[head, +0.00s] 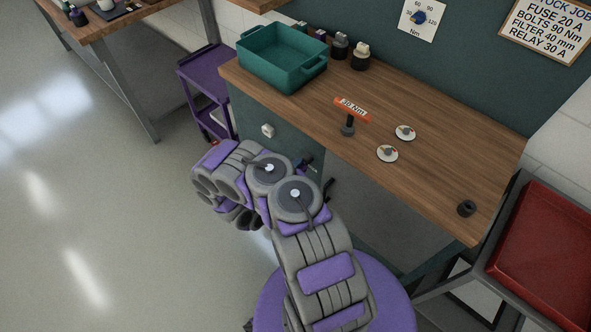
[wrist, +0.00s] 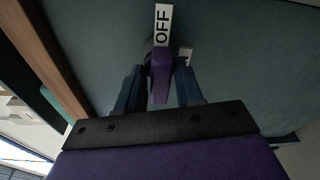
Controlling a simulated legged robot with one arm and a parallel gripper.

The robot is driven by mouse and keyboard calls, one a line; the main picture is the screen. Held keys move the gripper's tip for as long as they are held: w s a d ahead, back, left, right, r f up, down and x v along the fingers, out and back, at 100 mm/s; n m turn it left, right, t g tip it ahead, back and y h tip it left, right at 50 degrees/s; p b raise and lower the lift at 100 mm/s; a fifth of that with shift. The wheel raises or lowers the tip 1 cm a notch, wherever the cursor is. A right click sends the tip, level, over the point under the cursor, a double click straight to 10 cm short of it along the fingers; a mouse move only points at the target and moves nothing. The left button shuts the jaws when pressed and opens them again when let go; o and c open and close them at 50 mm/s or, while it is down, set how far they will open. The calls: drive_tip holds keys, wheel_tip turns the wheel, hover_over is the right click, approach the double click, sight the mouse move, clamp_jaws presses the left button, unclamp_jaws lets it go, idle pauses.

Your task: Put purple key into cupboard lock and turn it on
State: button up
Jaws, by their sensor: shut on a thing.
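The purple key (wrist: 159,82) stands between the two dark blue fingers of my gripper (wrist: 158,70) in the wrist view. My gripper is shut on it. The key's far end points at the green cupboard front (wrist: 235,60), just under a white label reading OFF (wrist: 163,25). The lock is hidden behind the key, and I cannot tell how deep the key sits. A second white label (wrist: 188,53) is mostly covered by the key and the right finger. In the head view my gripper (head: 307,164) is at the cupboard front (head: 290,138), partly hidden by my arm; the key cannot be made out.
The wooden worktop (head: 420,165) above carries a green bin (head: 282,62), a torque tool marked 30 Nm (head: 352,110), two small white discs and dark jars. A purple cart (head: 205,75) stands left. A red-topped stand (head: 545,245) is right. The floor at left is clear.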

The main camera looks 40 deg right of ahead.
drive_tip(key=shift+d, duration=0.15)
drive_tip(key=o, duration=1.1)
drive_tip(key=p+v, duration=0.5)
drive_tip(key=v, duration=1.2)
drive_tip(key=shift+r, duration=0.1)
